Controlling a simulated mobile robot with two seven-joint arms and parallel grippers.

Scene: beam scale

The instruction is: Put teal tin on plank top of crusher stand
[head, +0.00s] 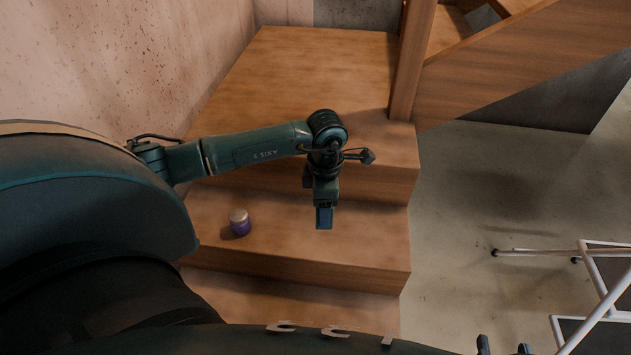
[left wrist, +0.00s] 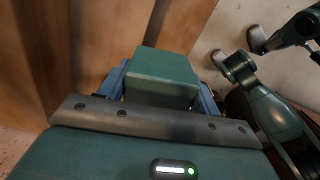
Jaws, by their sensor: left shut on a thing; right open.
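The teal tin (left wrist: 165,70), a box with flat faces, sits between the blue fingers of my left gripper (left wrist: 163,88) in the left wrist view. In the head view my left gripper (head: 325,222) points down above the wooden steps; the tin cannot be made out there. My right gripper (head: 504,347) shows only as two dark, parted fingertips at the bottom edge of the head view, open with nothing seen between them. I cannot pick out the crusher stand or its plank top in either view.
Wooden steps (head: 310,75) rise beside a speckled wall (head: 150,60). A small purple jar with a pale lid (head: 239,223) stands on a lower step, left of my left gripper. A white tubular frame (head: 590,275) is at lower right. The concrete floor (head: 480,210) between is clear.

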